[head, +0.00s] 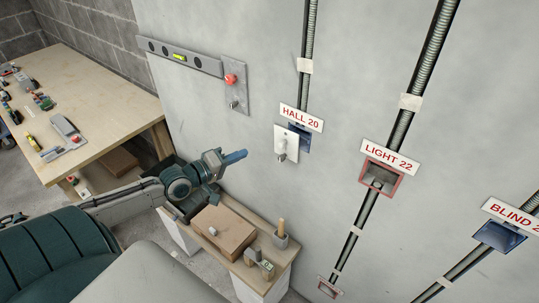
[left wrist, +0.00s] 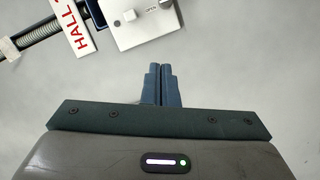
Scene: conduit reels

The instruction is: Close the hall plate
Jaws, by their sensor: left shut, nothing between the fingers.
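The white hall plate (head: 287,143) is on the wall below the "HALL 20" label (head: 301,117). It has a small knob or lever on its face. It sits offset to the left of a blue box (head: 303,133), part of which shows uncovered at the plate's right edge. In the left wrist view the plate (left wrist: 125,36) is at the top, its knob and small lettering partly visible. My left gripper (head: 240,156) is shut and empty, left of the plate and apart from it. Its fingertips (left wrist: 161,70) point toward the plate. My right gripper is not in view.
A red-framed "LIGHT 22" box (head: 368,181) and a blue "BLIND" box (head: 499,236) sit to the right along conduits. A grey panel with a red button (head: 235,88) is at upper left. A small bench (head: 263,278) with a cardboard box (head: 222,232) stands below my gripper.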

